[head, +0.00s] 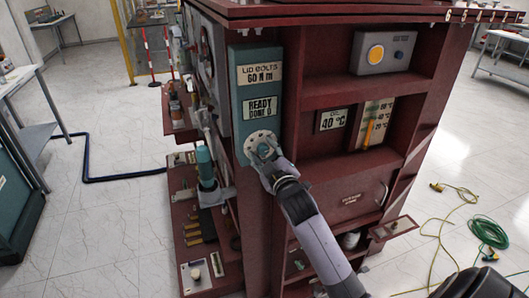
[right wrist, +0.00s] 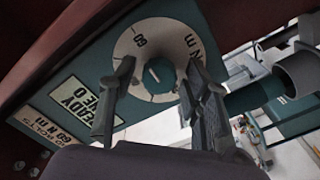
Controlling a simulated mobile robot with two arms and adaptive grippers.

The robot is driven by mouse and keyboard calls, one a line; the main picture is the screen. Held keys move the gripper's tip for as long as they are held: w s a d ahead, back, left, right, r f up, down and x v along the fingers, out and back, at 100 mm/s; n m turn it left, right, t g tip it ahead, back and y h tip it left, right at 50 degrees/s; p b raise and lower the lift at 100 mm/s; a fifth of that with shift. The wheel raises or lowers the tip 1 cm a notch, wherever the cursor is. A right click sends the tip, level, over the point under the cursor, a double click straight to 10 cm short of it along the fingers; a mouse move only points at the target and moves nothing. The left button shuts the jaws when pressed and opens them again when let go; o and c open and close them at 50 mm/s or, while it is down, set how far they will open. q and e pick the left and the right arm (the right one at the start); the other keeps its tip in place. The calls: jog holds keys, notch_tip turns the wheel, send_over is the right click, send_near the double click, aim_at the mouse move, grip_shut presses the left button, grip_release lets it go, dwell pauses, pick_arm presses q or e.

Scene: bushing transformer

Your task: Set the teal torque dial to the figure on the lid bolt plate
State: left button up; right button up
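The teal panel (head: 246,58) on the red transformer's corner post bears a lid bolt plate (head: 259,75) reading "LID BOLTS 60 N m". Below it is a plate (head: 263,107) reading "READY DONE 0". At the panel's bottom is a pale scale disc (head: 252,136), partly hidden by my right gripper (head: 264,154). In the right wrist view the teal torque dial (right wrist: 158,73) sits at the disc's middle, with "60" and "N m" printed around it. The gripper's two fingers are apart, one on each side of the dial, with gaps visible.
A teal torque tool (head: 205,165) stands upright in a holder left of the post. Side shelves (head: 187,220) hold small parts. A yellow cable (head: 440,222) and green coil (head: 487,231) lie on the floor.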

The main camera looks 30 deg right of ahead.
jog(key=shift+o, duration=0.2)
jog(key=shift+s, duration=0.1)
jog(key=v, duration=1.2)
notch_tip(320, 180, down, 20)
jog(key=w+a+g+y, duration=0.1)
jog(key=a+g+y, duration=0.1)
jog(key=g, duration=0.2)
jog(key=s+a+f+m+g+b, duration=0.1)
jog(key=s+f, duration=0.2)
jog(key=f, duration=0.5)
jog(key=s+a+f+g+y, duration=0.1)
jog(key=s+a+f+g, duration=0.1)
jog(key=f, duration=0.6)
jog(key=s+a+f+m+g+b, duration=0.1)
jog(key=s+f, duration=0.2)
jog(key=f, duration=0.5)
jog(key=s+a+f+g+y, duration=0.1)
jog(key=s+a+f+g, duration=0.25)
jog(key=s+f, duration=1)
jog(key=s+f+g, duration=0.2)
jog(key=s+f, duration=0.3)
jog(key=s, duration=0.5)
jog(key=s+a+f+m+g+b, duration=0.1)
jog(key=s+f+g, duration=0.2)
jog(key=s, duration=0.8)
notch_tip(320, 180, down, 2)
jog(key=shift+a+f+m, duration=0.1)
jog(key=shift+a+m, duration=0.2)
jog(key=shift+a, duration=0.05)
